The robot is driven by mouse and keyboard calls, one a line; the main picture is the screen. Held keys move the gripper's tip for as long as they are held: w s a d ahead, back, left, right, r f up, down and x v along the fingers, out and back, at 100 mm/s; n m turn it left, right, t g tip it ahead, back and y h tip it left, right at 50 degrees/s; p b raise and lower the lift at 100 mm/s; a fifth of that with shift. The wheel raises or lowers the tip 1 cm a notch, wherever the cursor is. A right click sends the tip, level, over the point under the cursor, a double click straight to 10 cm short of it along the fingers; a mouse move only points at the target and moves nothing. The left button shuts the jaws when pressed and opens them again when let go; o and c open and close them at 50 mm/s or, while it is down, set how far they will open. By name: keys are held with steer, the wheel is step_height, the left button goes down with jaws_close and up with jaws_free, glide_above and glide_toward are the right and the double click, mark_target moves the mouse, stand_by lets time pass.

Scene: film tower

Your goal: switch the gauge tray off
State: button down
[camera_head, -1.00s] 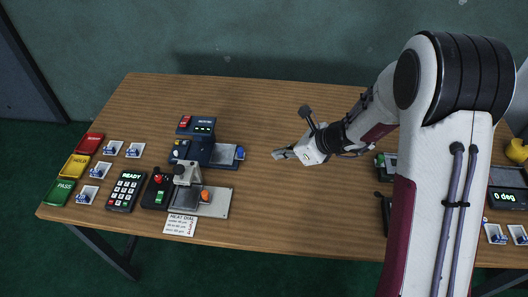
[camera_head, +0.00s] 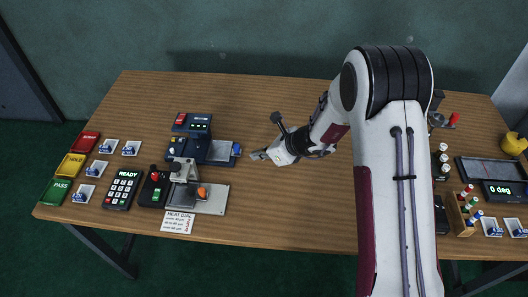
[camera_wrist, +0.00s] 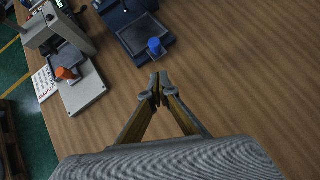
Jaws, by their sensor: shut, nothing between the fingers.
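No label that I can read marks the gauge tray. A dark blue device (camera_head: 221,153) stands left of centre, with a flat grey plate, a blue knob (camera_head: 237,150) and a raised box (camera_head: 199,123) with green lights and a red switch (camera_head: 180,119). The device also shows in the wrist view (camera_wrist: 135,32), with its blue knob (camera_wrist: 155,46) near my fingertips. My gripper (camera_head: 256,155) is shut and empty, above the table just right of this device. It also shows in the wrist view (camera_wrist: 155,88). I cannot tell the switch's position.
A grey device (camera_head: 211,205) with an orange knob stands in front of the blue one. A keypad reading READY (camera_head: 123,188), a red-and-green control box (camera_head: 155,190) and coloured PASS, HOLD pads (camera_head: 70,166) lie left. A dark tray (camera_head: 490,169) with a "0 deg" display lies right. Mid-table behind my gripper is clear.

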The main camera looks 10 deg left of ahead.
mark_target(238, 152)
steer(key=shift+w+a+f, duration=0.1)
steer(key=shift+w+a, duration=0.2)
steer(key=shift+a, duration=0.35)
steer(key=shift+w+a+f, duration=0.1)
steer(key=shift+w+a, duration=0.25)
steer(key=shift+a, duration=0.25)
steer(key=shift+w+a, duration=0.3)
steer(key=shift+a, duration=0.35)
steer(key=a, duration=0.8)
steer(key=shift+a, duration=0.25)
steer(key=shift+s+d+f, duration=0.1)
steer(key=shift+s+d, duration=0.05)
steer(key=shift+d, duration=0.1)
